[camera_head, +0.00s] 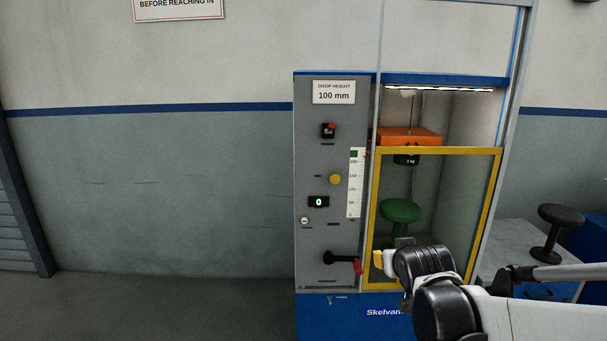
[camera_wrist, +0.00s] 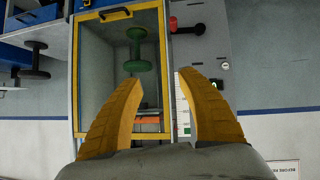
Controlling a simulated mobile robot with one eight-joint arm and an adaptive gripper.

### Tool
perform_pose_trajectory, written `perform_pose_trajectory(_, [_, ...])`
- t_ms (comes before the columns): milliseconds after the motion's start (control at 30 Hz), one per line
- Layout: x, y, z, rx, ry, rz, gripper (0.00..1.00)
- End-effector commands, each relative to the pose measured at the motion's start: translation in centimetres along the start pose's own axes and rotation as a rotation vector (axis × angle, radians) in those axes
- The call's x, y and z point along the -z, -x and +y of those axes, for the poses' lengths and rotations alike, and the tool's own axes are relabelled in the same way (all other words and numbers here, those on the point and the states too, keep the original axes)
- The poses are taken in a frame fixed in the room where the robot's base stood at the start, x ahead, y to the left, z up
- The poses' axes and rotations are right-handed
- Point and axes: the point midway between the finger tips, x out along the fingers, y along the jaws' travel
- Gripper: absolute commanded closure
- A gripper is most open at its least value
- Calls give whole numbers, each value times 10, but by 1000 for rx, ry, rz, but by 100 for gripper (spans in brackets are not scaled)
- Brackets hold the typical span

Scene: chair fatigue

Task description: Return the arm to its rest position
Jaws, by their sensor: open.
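My gripper (camera_wrist: 160,112) is open and empty in the wrist view, its two yellow fingers spread apart with nothing between them. In the head view my gripper (camera_head: 378,259) shows small at the end of my arm, which reaches in from the lower right. It appears in front of the lower part of the test machine (camera_head: 334,230), near the black lever with a red end (camera_head: 342,259). From the head view I cannot tell the exact gap to the lever. In the wrist view the lever (camera_wrist: 187,27) lies beyond the right finger, apart from it.
The machine's yellow-framed guard (camera_head: 437,151) encloses a green stool (camera_head: 400,211) below an orange block (camera_head: 409,136). A black stool (camera_head: 558,229) stands on a grey surface at the right. The floor and wall at the left are clear.

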Motion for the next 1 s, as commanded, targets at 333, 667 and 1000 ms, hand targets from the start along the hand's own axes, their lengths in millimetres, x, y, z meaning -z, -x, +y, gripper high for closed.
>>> perform_pose_trajectory(333, [-98,152,-5,61,-35,-251,54])
perform_pose_trajectory(667, [-172,217,-15,109,-46,-385,54])
perform_pose_trajectory(1000, [-176,220,-16,112,-47,-392,54])
